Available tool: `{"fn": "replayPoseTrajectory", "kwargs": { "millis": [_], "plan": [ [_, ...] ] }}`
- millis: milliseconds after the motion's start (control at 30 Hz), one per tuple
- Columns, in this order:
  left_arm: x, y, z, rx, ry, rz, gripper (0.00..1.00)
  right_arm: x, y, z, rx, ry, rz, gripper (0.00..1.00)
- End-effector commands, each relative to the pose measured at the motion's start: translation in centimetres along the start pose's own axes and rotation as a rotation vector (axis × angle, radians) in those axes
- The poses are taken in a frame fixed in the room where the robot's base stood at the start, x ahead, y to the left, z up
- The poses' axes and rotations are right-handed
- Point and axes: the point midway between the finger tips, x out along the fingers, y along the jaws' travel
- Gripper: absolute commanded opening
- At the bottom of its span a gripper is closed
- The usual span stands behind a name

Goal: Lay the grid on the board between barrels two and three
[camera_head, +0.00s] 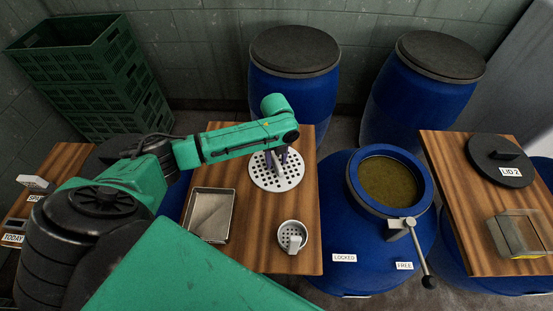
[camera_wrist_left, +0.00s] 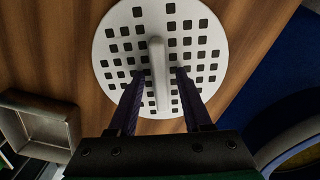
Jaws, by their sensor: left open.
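The grid (camera_head: 268,178) is a pale round plate with square holes and an upright bar handle (camera_wrist_left: 158,70). It lies flat on a wooden board (camera_head: 225,258), left of the open blue barrel (camera_head: 375,245) in the head view. My left gripper (camera_head: 280,158) is over the grid, pointing down. In the left wrist view its two dark fingers (camera_wrist_left: 160,74) are open, one on each side of the handle, with gaps visible. Whether they touch the plate cannot be told. No barrel numbers are readable. My right gripper is not in view.
A shallow metal tray (camera_head: 208,214) and a small perforated cup (camera_head: 292,236) share the board. The open barrel has a lever (camera_head: 420,255) with LOCKED and FREE labels. The right board (camera_head: 465,235) holds a lid marked LID 2 (camera_head: 500,158) and a clear box (camera_head: 518,233).

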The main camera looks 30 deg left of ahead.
Motion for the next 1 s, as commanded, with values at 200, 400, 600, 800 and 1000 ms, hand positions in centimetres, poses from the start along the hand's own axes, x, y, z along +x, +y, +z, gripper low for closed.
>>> {"fn": "replayPoseTrajectory", "kwargs": {
  "millis": [200,400,600,800,1000],
  "plan": [
    [-4.1,-0.1,0.2,0.001,-0.004,-0.006,0.49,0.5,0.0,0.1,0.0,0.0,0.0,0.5],
    [-9.5,-0.1,0.1,0.0,-0.004,-0.004,0.49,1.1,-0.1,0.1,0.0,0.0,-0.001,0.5],
    [-12.1,-0.1,0.0,0.0,0.0,-0.002,0.49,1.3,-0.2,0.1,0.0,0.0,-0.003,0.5],
    [-12.2,0.0,0.0,-0.001,0.0,-0.001,0.49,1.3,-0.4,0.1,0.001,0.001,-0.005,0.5],
    [-12.2,0.0,0.0,-0.001,0.0,-0.001,0.49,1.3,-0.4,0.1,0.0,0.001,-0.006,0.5]
  ]
}}
